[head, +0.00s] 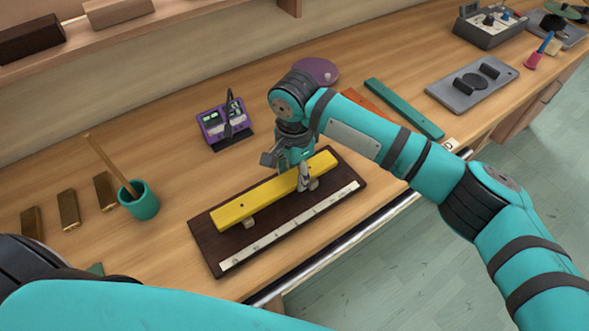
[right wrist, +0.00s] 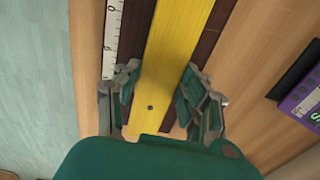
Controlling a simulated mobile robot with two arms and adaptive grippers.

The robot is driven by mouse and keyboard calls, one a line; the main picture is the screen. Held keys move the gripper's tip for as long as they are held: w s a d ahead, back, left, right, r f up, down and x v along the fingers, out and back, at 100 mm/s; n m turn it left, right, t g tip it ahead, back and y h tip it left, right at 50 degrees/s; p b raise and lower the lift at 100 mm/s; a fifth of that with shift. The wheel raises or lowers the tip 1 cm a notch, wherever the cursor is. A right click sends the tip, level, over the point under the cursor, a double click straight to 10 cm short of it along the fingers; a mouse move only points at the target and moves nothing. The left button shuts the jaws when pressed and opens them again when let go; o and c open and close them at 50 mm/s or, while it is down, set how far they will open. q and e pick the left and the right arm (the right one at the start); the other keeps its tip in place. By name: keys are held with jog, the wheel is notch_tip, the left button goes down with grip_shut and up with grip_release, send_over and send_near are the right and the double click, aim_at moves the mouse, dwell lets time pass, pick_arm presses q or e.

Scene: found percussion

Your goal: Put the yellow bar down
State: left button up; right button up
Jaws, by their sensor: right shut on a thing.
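The yellow bar (head: 250,201) is a long flat bar with small holes near its ends. It lies lengthwise over a dark brown board (head: 212,257) with a white ruler strip (head: 290,227) along its front edge. A small pale support shows under the bar's left part. My right gripper (head: 294,173) is over the bar's right part, its fingers on either side. In the right wrist view the bar (right wrist: 178,50) runs between the two fingers (right wrist: 160,98), which are shut on it. Whether the bar fully rests on its supports I cannot tell. Of my left arm only a teal link shows; its gripper is out of view.
A purple device (head: 222,122) stands behind the board. A green cup with a stick (head: 140,203) and several brass blocks (head: 68,209) are at left. An orange bar and a green bar (head: 403,107) lie at right, near a grey tray (head: 455,98).

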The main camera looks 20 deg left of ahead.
jog(key=shift+f, duration=0.35)
jog(key=shift+f+p, duration=0.25)
jog(key=shift+p, duration=0.05)
jog(key=o, duration=1.3)
jog(key=shift+r, duration=0.15)
jog(key=shift+r+b, duration=0.35)
jog(key=shift+b, duration=0.05)
notch_tip(320, 180, up, 12)
jog(key=shift+r+b, duration=0.15)
jog(key=shift+b, duration=0.7)
